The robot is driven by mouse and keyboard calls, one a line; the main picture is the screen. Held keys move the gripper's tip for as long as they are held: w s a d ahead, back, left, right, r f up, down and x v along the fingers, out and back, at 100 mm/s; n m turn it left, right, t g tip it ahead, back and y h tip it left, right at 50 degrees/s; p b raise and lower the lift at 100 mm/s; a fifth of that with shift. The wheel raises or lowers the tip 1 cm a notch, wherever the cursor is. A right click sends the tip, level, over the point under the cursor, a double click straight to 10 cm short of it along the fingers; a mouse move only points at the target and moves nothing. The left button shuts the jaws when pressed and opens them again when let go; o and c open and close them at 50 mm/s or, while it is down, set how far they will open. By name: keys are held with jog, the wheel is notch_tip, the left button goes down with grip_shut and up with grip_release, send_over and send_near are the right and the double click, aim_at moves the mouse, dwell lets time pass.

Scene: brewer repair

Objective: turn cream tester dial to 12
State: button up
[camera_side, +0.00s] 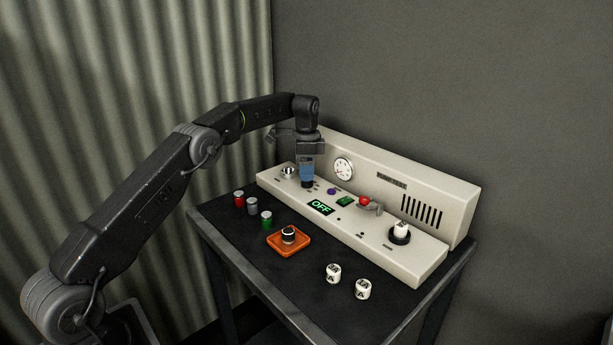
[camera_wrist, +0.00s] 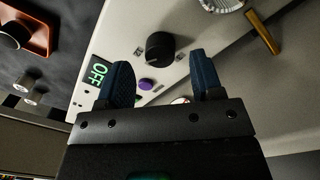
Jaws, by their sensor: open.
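The cream tester (camera_side: 400,243) is a long cream console on the dark table, with a green OFF display (camera_side: 320,207), also in the wrist view (camera_wrist: 99,72). Its black round dial (camera_wrist: 160,50) shows in the wrist view, just ahead of the gap between my fingertips. My gripper (camera_side: 307,180) points down over the left part of the console, blue fingers apart. In the wrist view my gripper (camera_wrist: 160,72) is open and holds nothing. In the side view the fingers largely hide the dial. Its setting is too small to read.
A purple button (camera_wrist: 146,84) is close to the dial. An orange tray (camera_side: 274,245) holds another black knob (camera_side: 289,234). A red lever knob (camera_side: 365,200), a gauge (camera_side: 344,169) and a white knob (camera_side: 401,229) are on the console. Small cylinders (camera_side: 266,221) stand in front.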

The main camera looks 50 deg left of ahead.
notch_tip(320, 180, up, 4)
jog(key=shift+w+a+r, duration=0.1)
jog(key=shift+r, duration=0.35)
jog(key=shift+r, duration=0.3)
jog(key=s+d+r+n+t, duration=0.3)
jog(key=s+d+r+n, duration=0.1)
jog(key=s+d+r, duration=0.9)
jog(key=s+d+f+n+t, duration=0.1)
jog(key=s+f, duration=0.1)
jog(key=s, duration=0.6)
jog(key=s+d+f+n+t, duration=0.1)
jog(key=s+d+f+n, duration=0.1)
jog(key=s, duration=0.7)
jog(key=s+d+f+n+t, duration=0.1)
jog(key=s+d+f, duration=0.1)
jog(key=s, duration=0.7)
jog(key=shift+s+d+f, duration=0.2)
jog(key=shift+d+f, duration=0.05)
jog(key=shift+f, duration=0.05)
